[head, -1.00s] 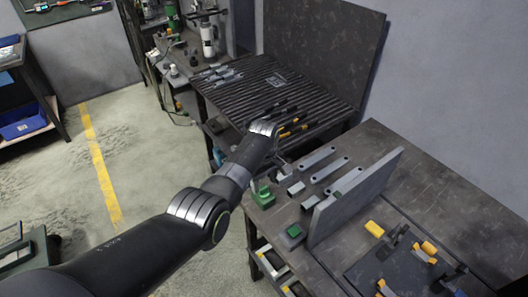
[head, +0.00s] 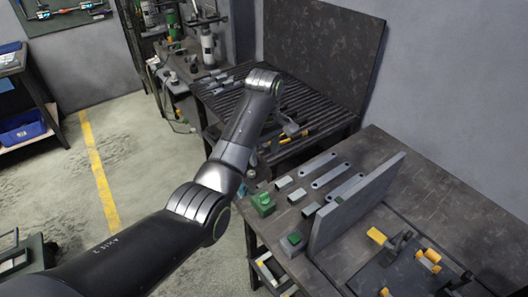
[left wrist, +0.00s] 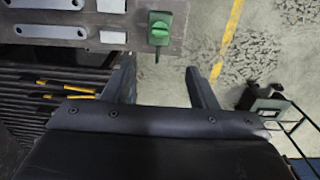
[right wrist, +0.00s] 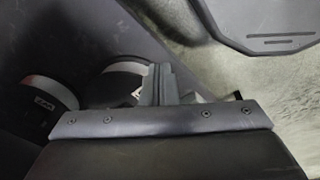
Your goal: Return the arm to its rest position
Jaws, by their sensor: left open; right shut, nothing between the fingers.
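My left arm (head: 236,140) reaches in from the lower left of the head view and bends at a raised joint near the slatted bench. My left gripper (left wrist: 163,86) is open and empty in the left wrist view, its two fingers well apart over the bench edge and floor. In the head view the left gripper (head: 288,126) shows small and partly hidden behind the arm. My right gripper (right wrist: 160,84) is shut and empty in the right wrist view, close to my own body; it is outside the head view.
A dark table (head: 440,195) holds flat grey brackets (head: 331,175), a green block (head: 263,203) and an upright grey panel (head: 358,207). Behind it stands a slatted bench (head: 310,97) with yellow-handled tools. Open floor (head: 150,150) lies left.

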